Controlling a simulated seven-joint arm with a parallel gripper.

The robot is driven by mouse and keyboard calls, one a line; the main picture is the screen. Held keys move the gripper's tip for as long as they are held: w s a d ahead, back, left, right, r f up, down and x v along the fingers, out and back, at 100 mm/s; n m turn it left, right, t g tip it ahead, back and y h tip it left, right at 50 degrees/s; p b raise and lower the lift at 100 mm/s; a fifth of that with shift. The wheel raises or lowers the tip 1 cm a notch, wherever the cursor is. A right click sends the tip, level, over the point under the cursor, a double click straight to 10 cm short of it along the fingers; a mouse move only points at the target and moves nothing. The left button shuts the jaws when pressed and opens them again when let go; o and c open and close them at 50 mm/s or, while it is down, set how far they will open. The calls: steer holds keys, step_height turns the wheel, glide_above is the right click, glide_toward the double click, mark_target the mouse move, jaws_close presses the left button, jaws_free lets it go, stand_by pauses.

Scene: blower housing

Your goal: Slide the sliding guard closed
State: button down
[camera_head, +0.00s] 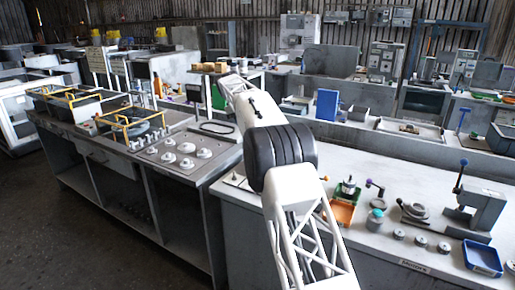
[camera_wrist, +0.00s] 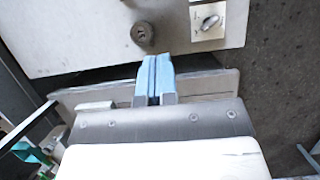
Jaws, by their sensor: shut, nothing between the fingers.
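My gripper (camera_wrist: 155,78) shows in the wrist view with its two blue fingertips together and nothing between them. The fingertips lie just below the lower edge of a pale flat panel (camera_wrist: 90,30); I cannot tell whether they touch it. A round grey knob (camera_wrist: 143,34) sits on the panel just above the fingertips. To its right is a small pale plate with a silver lever or switch (camera_wrist: 208,22). I cannot tell for sure which part is the sliding guard or how far it is open. In the head view my arm hides the gripper.
A grey bench with several round burner-like discs (camera_head: 185,147) stands left of my arm. The pale bench at right holds an orange tray (camera_head: 342,212), a blue tray (camera_head: 482,258) and a grey press (camera_head: 480,205). A blue box (camera_head: 327,105) stands behind. Dark floor is open at left.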

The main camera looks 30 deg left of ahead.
steer(key=shift+d+f, duration=0.1)
steer(key=d+f, duration=0.7)
steer(key=f, duration=0.2)
steer(key=shift+d, duration=0.3)
stand_by(0.4)
steer(key=shift+d, duration=0.1)
steer(key=shift+d+f, duration=0.1)
steer(key=shift+d, duration=4.5)
steer(key=shift+d+f, duration=0.1)
steer(key=shift+d, duration=0.45)
